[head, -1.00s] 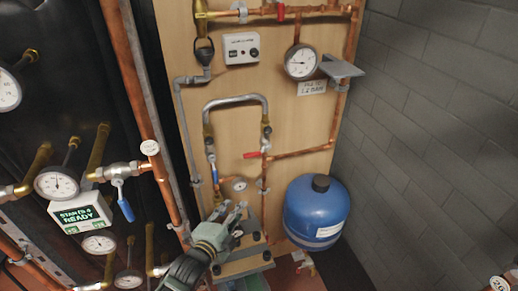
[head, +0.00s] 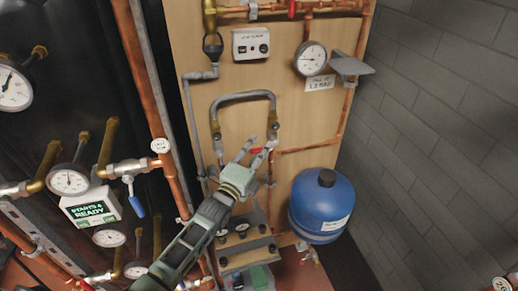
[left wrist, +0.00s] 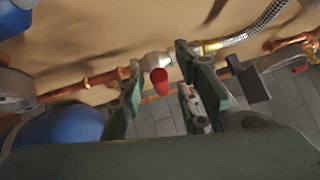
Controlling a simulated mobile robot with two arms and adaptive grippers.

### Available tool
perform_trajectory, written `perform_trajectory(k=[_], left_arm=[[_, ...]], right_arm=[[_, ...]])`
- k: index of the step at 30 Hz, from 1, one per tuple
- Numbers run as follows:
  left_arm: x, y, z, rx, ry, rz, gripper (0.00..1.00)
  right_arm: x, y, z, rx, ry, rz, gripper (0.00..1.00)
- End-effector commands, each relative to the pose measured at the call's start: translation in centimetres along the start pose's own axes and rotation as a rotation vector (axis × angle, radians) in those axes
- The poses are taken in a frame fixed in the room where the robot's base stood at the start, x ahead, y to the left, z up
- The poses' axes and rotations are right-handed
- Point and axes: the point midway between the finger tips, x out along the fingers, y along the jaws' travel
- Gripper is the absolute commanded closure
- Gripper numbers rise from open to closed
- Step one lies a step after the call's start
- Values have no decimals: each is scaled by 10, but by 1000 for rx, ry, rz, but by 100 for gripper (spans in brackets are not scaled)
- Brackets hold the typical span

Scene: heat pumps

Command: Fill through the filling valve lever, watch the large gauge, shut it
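The red filling valve lever (head: 257,150) sits at the right foot of the braided hose loop, partly hidden by my gripper. In the left wrist view the lever (left wrist: 160,82) shows between my fingers, with its valve body behind it. My left gripper (head: 262,147) is open around the lever; I see gaps beside the lever and no clear contact. The gripper's fingers (left wrist: 160,92) also show spread in the left wrist view. The large gauge (head: 311,58) is on the board at upper right; its needle is too small to read exactly. My right gripper is not in view.
A label reading about 1.2 bar (head: 319,84) is below the gauge, beside a grey shelf plate (head: 351,66). A blue vessel (head: 321,204) stands at right. The braided loop (head: 242,96) arches above my gripper. Copper pipes and other gauges (head: 69,180) crowd the left.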

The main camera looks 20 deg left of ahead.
Motion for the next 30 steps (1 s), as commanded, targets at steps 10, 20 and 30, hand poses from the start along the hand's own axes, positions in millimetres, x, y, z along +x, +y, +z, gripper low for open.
perform_trajectory(k=[10, 20, 30], left_arm=[[3, 0, 0, 0, 0, 1, 72], [2, 1, 0, 0, 0, 1, 100], [2, 2, 0, 0, 0, 3, 100]], right_arm=[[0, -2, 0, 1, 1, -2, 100], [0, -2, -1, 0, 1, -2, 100], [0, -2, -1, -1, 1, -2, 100]])
